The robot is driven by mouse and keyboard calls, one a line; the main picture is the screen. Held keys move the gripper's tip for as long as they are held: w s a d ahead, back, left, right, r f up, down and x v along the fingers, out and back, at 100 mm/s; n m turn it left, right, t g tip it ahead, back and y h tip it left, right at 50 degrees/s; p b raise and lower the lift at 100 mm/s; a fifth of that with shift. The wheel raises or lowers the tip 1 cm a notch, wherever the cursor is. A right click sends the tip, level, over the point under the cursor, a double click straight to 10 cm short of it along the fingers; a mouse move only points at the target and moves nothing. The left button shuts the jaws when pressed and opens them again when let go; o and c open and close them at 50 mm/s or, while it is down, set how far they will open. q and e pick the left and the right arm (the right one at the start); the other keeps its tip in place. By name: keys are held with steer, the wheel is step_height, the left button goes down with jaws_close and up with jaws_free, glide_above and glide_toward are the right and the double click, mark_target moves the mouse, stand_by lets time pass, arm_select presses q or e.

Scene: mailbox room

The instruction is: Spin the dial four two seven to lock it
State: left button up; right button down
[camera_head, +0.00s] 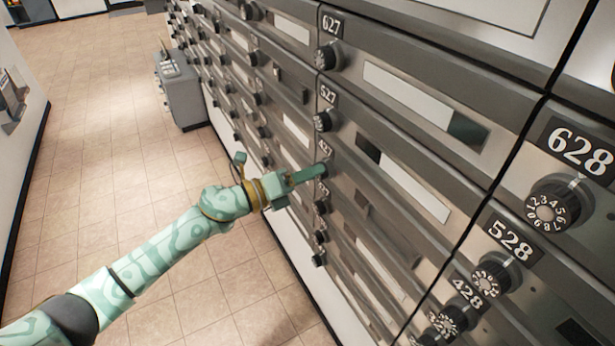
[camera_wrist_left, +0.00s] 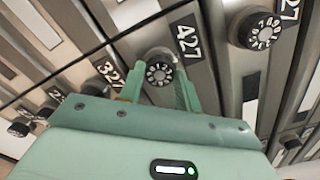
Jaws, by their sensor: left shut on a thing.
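The dial of mailbox 427 (camera_wrist_left: 159,72) is a round black knob with white numbers, below its "427" plate (camera_wrist_left: 187,41) in the left wrist view. In the head view the "427" plate (camera_head: 325,150) shows on the mailbox wall, and the dial is hidden behind my gripper. My left gripper (camera_head: 318,172) reaches the wall there. In the left wrist view its two green fingers (camera_wrist_left: 160,88) are on either side of the 427 dial, shut on it. My right gripper is not in view.
Other dials are close by: the 527 dial (camera_head: 322,121) above, the 627 dial (camera_head: 328,56) higher, and the 528 dial (camera_head: 491,275) to the right. A grey cabinet (camera_head: 182,92) stands on the floor further back. The tiled floor (camera_head: 110,190) to the left is clear.

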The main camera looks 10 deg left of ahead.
arm_select(q)
steer(key=m+b, duration=0.2)
steer(key=m, duration=0.4)
steer(key=shift+f, duration=0.1)
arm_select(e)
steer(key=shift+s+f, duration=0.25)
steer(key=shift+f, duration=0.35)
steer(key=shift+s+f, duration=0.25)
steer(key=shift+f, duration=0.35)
arm_select(q)
steer(key=shift+s, duration=0.1)
steer(key=o, duration=1)
steer(key=v, duration=1.6)
steer(key=shift+b, duration=0.3)
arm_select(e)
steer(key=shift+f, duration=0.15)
arm_select(q)
steer(key=shift+a, duration=0.15)
